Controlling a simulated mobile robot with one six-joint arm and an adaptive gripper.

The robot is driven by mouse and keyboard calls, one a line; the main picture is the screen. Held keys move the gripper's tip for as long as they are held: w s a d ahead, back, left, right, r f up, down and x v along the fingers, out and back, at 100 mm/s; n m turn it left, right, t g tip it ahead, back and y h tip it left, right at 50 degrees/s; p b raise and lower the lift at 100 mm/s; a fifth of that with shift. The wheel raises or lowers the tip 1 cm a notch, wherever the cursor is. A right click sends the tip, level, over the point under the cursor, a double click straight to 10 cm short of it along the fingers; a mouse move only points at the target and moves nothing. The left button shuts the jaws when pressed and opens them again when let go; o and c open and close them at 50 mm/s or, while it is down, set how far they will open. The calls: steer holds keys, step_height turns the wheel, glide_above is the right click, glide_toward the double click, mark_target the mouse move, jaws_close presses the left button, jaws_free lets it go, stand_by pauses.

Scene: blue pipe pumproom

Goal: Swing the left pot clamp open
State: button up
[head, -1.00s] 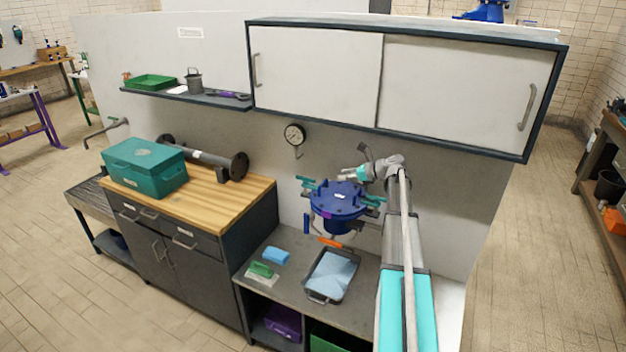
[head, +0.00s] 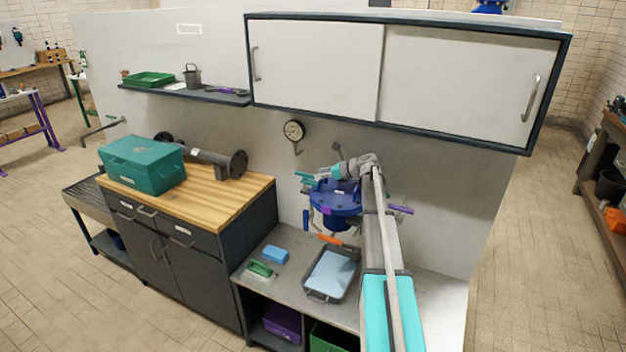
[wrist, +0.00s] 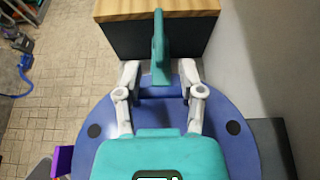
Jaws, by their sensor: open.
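The blue round pot lid (head: 335,197) sits on the pot by the wall. The left clamp's teal handle (head: 306,178) stands at the lid's left edge. In the wrist view the teal handle (wrist: 160,48) rises upright between my fingers. My gripper (wrist: 160,75) is open, with one pale finger on each side of the handle and visible gaps on both sides. In the head view my gripper (head: 325,175) is small, over the lid's left part. The clamp's lower end and pivot are hidden.
A purple handle (head: 401,209) sticks out right of the pot, partly behind my arm. An orange handle (head: 330,240) is at the front. A gauge (head: 293,131) is on the wall behind. A wooden counter (head: 215,192) stands left, and a tray (head: 331,274) lies in front.

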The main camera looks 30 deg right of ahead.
mark_target(310, 175)
steer(key=shift+b+x, duration=0.6)
steer(key=shift+x, duration=1.5)
jaws_close()
